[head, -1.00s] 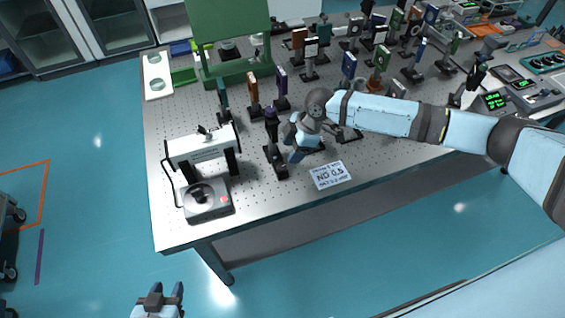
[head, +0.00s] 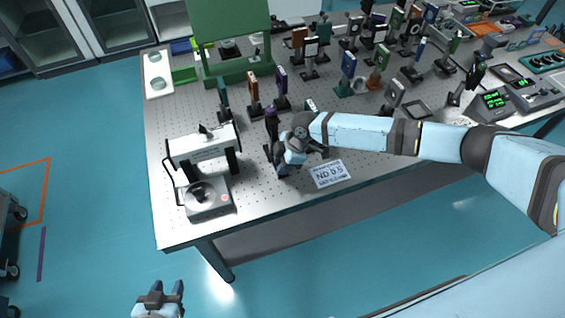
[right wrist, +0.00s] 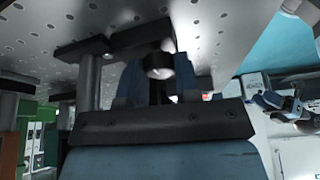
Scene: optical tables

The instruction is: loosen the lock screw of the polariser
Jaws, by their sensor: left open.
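The polariser (head: 271,118) is a dark post-mounted holder with a purple top, near the front of the table. My right gripper (head: 281,167) is right beside its post, on the near right side, and partly hides its lower part. In the right wrist view a dark round screw head (right wrist: 159,65) shows between the two blue fingers of my right gripper (right wrist: 159,80). The fingers are apart, one on each side of it; I cannot tell whether they touch it. My left gripper (head: 159,293) is open and empty, low over the floor before the table.
A white card reading ND 0.5 (head: 328,174) lies just right of the gripper. A white bridge-shaped device (head: 202,143) and a grey box with a round dial (head: 206,196) stand left. Orange and purple post mounts (head: 253,90) stand behind.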

